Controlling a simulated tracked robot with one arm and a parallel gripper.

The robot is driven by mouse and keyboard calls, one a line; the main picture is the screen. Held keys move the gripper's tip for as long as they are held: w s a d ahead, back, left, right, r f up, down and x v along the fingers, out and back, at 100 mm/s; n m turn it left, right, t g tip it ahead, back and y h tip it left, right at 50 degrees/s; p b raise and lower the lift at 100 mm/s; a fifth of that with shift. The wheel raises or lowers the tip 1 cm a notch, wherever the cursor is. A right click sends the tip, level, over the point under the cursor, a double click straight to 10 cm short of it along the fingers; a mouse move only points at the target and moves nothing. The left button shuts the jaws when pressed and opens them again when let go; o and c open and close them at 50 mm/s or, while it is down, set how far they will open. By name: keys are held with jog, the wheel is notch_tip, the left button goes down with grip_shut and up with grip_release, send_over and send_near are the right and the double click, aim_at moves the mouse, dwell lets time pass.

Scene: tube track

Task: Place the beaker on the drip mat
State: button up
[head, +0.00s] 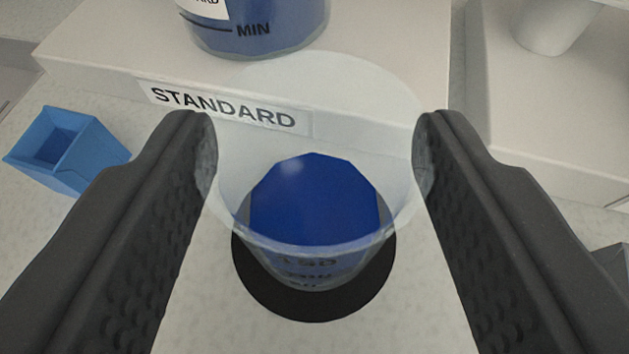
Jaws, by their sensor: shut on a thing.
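The clear beaker (317,228) holds dark blue liquid and stands upright in the middle of the head view. My gripper (315,160) is shut on it, with one dark finger against each side near its rim. The round black drip mat (262,284) shows directly below and around the beaker's base. The base lies within the mat's outline, but I cannot tell whether it touches the mat. The beaker hides the middle and far part of the mat.
Behind the beaker is a pale block (390,80) labelled STANDARD, bearing a container of blue liquid (262,32) marked MIN. A small blue open box (70,150) stands at left. Another pale block (560,110) stands at right with a whitish cup-like thing (552,28) above it.

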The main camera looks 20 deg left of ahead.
jog(key=o, duration=1.3)
jog(key=p+v, duration=0.2)
jog(key=v, duration=1)
jog(key=shift+p, duration=0.3)
